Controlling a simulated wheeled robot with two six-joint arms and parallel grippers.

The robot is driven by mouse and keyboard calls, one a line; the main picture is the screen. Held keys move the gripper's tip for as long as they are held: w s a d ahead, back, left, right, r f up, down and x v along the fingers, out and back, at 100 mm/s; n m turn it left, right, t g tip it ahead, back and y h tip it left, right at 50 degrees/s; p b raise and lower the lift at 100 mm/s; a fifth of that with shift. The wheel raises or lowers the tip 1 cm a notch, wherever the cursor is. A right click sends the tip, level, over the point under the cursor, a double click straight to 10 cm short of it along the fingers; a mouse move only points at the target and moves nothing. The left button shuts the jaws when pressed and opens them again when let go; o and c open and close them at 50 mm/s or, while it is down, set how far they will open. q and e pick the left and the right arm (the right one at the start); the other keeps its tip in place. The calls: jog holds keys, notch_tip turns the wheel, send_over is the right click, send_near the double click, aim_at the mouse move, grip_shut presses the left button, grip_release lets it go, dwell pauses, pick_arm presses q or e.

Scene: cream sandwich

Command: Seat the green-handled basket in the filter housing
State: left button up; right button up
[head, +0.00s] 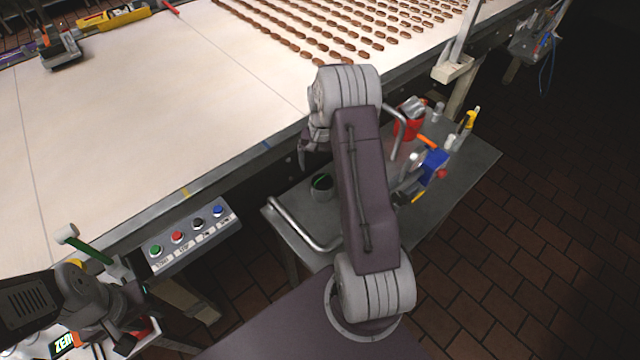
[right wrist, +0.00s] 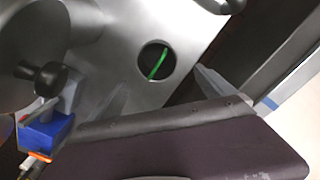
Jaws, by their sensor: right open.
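A dark, round, open-topped vessel (head: 322,190) stands on the left part of the grey cart, with a green strip showing inside its mouth. In the right wrist view it is a dark round opening (right wrist: 146,68) with a thin green handle (right wrist: 158,64) curving across it. I cannot tell basket and housing apart here, nor how deep the basket sits. My right gripper (head: 313,150) is open and empty above and behind the vessel, apart from it; its grey fingers also show in the right wrist view (right wrist: 160,92). My left gripper (head: 122,302) is at the lower left; its jaws are unclear.
The cart (head: 475,160) also carries a red container (head: 408,128), a blue item (head: 433,163) and several tools; a bent rail (head: 300,228) edges it. A conveyor (head: 130,120) with rows of cookies runs behind. A button panel (head: 190,236) and a green-handled tool (head: 90,245) are near my left arm.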

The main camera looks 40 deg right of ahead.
aim_at(323, 181)
jog(key=shift+s, duration=0.15)
jog(key=f, duration=0.3)
jog(key=shift+s+a+p, duration=0.15)
jog(key=shift+s+p, duration=0.25)
jog(key=shift+w+f, duration=0.2)
jog(key=shift+f, duration=0.3)
jog(key=f, duration=0.1)
jog(key=f+p, duration=0.1)
jog(key=f, duration=0.2)
jog(key=shift+s+a, duration=0.15)
jog(key=shift+s, duration=0.15)
jog(key=shift+f, duration=0.2)
pick_arm(q)
jog(key=shift+s+a+r, duration=0.1)
jog(key=shift+s+r, duration=0.1)
jog(key=shift+r, duration=0.35)
jog(key=shift+s+r, duration=0.2)
jog(key=shift+r, duration=0.3)
pick_arm(e)
jog(key=shift+w+f, duration=0.1)
